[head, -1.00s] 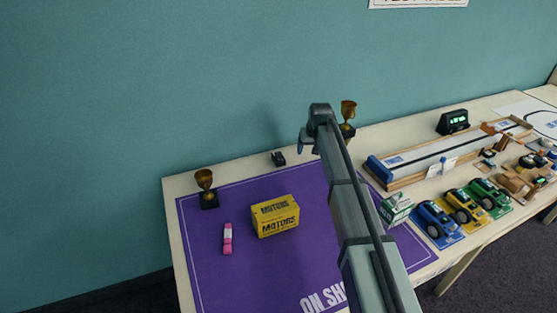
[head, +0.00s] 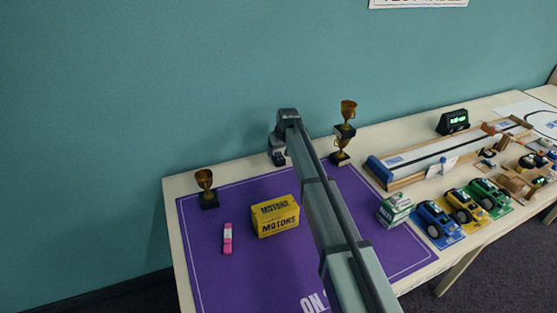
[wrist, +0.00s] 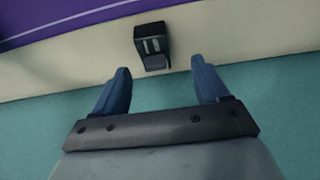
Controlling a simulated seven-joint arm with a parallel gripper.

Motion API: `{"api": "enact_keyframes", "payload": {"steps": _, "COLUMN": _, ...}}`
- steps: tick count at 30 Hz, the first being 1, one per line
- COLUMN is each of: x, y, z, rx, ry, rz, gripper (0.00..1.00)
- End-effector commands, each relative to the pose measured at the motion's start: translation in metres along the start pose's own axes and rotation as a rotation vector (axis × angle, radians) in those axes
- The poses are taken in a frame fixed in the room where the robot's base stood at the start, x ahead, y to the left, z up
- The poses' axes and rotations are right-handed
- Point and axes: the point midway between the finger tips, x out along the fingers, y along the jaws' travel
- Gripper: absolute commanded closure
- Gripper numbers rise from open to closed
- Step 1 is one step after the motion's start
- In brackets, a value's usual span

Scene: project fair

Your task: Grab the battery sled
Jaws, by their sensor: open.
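The battery sled appears to be the small black block (wrist: 152,46) with pale slots on top, lying on the cream strip of table behind the purple mat. In the wrist view it is just beyond my fingertips, between their lines and a little left of centre. My gripper (wrist: 160,70) is open and empty, with its two blue-grey fingers apart. In the head view my gripper (head: 274,150) hangs at the table's back edge and mostly covers the block. Whether a finger touches it cannot be told.
The purple mat (head: 215,275) carries a yellow motors box (head: 275,216) and a pink item (head: 228,238). A trophy (head: 207,190) stands left; two more (head: 341,152) show right of my arm, one above the other. The teal wall (head: 120,110) is close behind. Toy cars (head: 438,222) stand right.

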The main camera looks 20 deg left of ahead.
Motion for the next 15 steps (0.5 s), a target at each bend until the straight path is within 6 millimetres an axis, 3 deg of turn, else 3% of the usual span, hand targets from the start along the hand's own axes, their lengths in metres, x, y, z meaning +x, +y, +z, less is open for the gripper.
{"api": "enact_keyframes", "payload": {"steps": 8, "x": 0.015, "y": 0.003, "z": -0.002, "rx": 0.0, "ry": 0.0, "rz": 0.0, "gripper": 0.26}}
{"api": "enact_keyframes", "payload": {"steps": 15, "x": 0.046, "y": 0.009, "z": -0.006, "rx": 0.0, "ry": -0.001, "rz": 0.0, "gripper": 0.26}}
